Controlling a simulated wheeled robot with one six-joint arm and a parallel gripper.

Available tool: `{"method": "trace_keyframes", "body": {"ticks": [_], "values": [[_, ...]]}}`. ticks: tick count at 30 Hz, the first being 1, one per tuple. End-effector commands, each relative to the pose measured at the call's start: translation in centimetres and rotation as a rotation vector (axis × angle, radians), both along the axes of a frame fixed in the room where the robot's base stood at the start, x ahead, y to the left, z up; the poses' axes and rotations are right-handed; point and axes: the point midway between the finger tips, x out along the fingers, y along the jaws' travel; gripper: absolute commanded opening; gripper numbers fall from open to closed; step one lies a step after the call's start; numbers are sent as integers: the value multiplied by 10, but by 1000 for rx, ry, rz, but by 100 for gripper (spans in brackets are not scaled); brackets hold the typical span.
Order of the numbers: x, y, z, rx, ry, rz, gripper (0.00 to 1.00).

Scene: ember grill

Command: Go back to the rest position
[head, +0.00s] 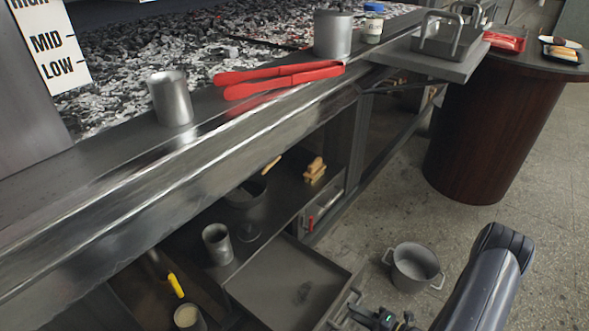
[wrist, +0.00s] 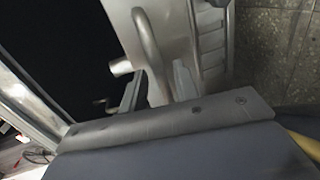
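My gripper (head: 378,319) is low at the bottom edge of the head view, partly cut off, beside the metal handle (head: 345,308) of an open grey drawer (head: 262,270). My dark arm comes in from the lower right. In the wrist view a curved metal bar (wrist: 147,48) stands close in front of the gripper, above a broad dark part that fills the bottom. I cannot tell whether the fingers are open or shut, or whether they touch the handle.
A grey two-handled pot (head: 414,268) stands on the floor beside my arm. The grill ledge above holds red tongs (head: 280,78) and a metal cup (head: 171,98). A round dark table (head: 490,130) stands at the back right. Floor at the right is clear.

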Motion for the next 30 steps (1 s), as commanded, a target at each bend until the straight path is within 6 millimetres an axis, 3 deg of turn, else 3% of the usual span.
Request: {"method": "trace_keyframes", "body": {"ticks": [7, 20, 30], "values": [[11, 14, -4, 0, 0, 1, 30], [12, 16, -4, 0, 0, 0, 30], [2, 31, 16, -21, 20, 41, 30]]}}
